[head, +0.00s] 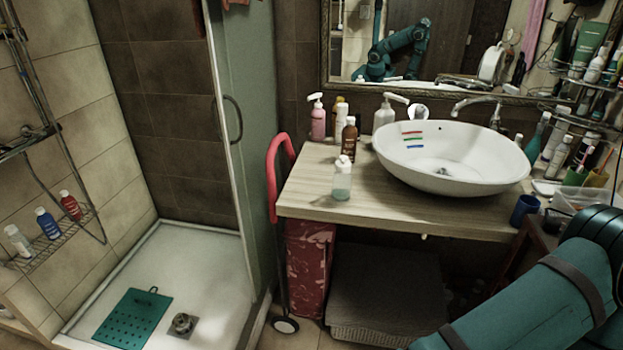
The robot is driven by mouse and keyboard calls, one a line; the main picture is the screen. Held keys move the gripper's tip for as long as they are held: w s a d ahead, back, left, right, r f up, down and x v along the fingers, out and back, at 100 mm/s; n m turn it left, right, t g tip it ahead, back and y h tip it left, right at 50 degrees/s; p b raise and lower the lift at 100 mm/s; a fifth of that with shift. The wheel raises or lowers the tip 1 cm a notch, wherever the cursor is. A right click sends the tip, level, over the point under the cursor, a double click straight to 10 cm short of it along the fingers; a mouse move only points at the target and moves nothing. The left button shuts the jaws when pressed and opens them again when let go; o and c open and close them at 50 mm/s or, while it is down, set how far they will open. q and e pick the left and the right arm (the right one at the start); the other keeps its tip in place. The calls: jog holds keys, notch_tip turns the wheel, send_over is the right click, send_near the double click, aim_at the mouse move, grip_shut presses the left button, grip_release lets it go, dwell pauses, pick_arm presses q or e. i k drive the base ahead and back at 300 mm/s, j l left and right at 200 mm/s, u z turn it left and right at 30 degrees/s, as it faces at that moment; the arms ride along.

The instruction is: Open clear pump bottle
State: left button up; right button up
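A small clear bottle (342,182) with pale green contents and a white top stands upright near the front left of the wooden counter (300,192). Its top looks closed, but it is too small to tell exactly. Two other pump bottles stand behind it: a pink one (318,122) and a white one (383,117). Neither of my grippers is in view. Only a teal part of my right arm shows at the lower right, apart from the bottle.
A brown bottle (349,136) stands just behind the clear bottle. A white basin (450,165) fills the counter's right side. A blue cup (524,209) stands at the right. A red-handled cart (278,165) is by the counter's left edge. The counter's front left is clear.

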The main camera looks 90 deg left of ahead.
aim_at(341, 182)
jog(key=u, duration=2.75)
